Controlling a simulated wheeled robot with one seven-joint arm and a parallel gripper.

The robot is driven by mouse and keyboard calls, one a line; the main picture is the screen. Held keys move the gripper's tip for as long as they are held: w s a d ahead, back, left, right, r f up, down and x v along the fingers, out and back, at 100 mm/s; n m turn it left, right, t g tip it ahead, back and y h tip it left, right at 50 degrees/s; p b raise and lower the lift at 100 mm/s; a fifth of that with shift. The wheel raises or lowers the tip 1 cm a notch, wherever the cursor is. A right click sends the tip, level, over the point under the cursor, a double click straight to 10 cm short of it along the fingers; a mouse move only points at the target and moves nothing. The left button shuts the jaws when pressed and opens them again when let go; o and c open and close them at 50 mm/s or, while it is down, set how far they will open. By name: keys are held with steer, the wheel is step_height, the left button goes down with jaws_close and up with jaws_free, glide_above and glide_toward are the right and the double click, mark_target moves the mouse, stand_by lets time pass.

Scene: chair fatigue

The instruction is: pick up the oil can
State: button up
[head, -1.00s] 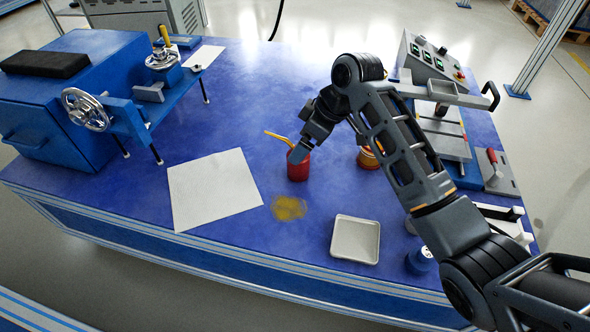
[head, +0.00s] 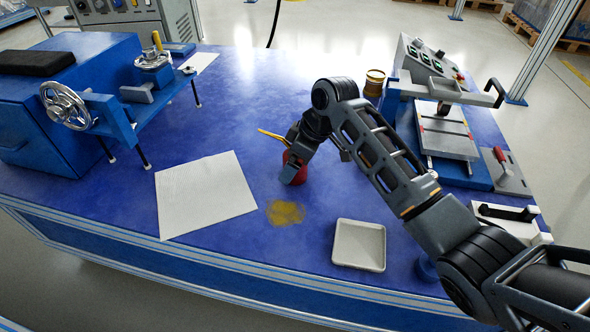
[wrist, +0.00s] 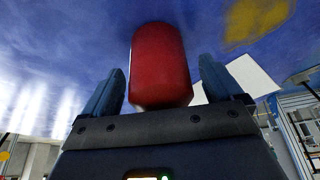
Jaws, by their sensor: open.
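The red oil can (head: 301,174) with a yellow spout stands on the blue table, partly hidden behind my gripper in the head view. My gripper (wrist: 162,95) is open, with one finger on each side of the can and a visible gap at each side. In the head view my gripper (head: 292,168) is low at the can, its fingers partly hidden.
A yellow oil stain (head: 285,213) lies in front of the can. A white sheet (head: 205,194) is at its left and a white tray (head: 358,245) at front right. A brown-gold container (head: 374,84) stands behind my arm. The blue table (head: 262,100) is clear at the back.

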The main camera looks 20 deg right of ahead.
steer(key=c, duration=1.4)
steer(key=shift+r, duration=0.15)
